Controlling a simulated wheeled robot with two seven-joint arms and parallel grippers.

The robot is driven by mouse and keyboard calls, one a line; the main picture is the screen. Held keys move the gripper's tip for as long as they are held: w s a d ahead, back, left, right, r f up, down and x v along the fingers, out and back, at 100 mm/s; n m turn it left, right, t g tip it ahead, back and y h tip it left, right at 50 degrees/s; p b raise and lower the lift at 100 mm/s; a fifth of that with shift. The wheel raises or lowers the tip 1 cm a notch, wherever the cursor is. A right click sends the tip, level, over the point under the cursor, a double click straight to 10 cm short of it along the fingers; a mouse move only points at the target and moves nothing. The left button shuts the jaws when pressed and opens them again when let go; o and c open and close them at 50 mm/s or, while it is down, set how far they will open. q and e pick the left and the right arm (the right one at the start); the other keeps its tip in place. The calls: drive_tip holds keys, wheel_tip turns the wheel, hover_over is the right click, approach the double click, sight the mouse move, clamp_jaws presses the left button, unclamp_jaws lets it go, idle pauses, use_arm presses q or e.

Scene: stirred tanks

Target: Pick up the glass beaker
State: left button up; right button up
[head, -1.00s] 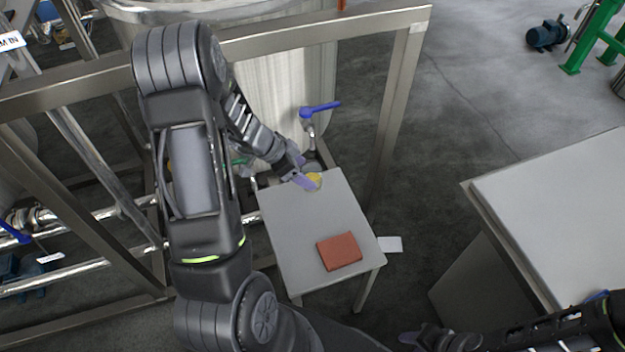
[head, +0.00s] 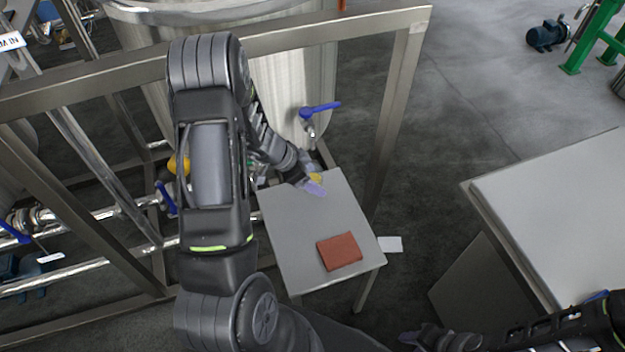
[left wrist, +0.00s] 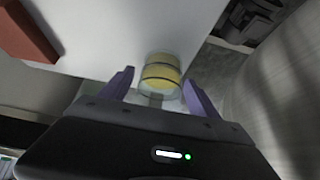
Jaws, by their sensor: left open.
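The glass beaker (left wrist: 161,76) holds something yellow and stands on a small grey table (head: 295,225). In the head view only a bit of the beaker (head: 316,177) shows, at the table's far edge beside my left gripper. My left gripper (head: 312,184) is open. In the left wrist view the purple fingers of this gripper (left wrist: 158,86) point at the beaker, one to each side of it, with a gap at each side. My right gripper (head: 412,338) is at the bottom of the head view, far from the beaker; its jaws are unclear.
A red-brown block (head: 339,251) lies on the small table near its front. A steel tank (head: 285,90) with a blue-handled valve (head: 320,108) stands just behind the table, framed by metal beams (head: 395,110). A larger grey table (head: 570,210) is at the right.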

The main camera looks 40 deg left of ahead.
use_arm(q)
drive_tip(key=shift+c, duration=0.3)
clamp_jaws()
idle(0.5)
drive_tip(key=shift+r, duration=0.1)
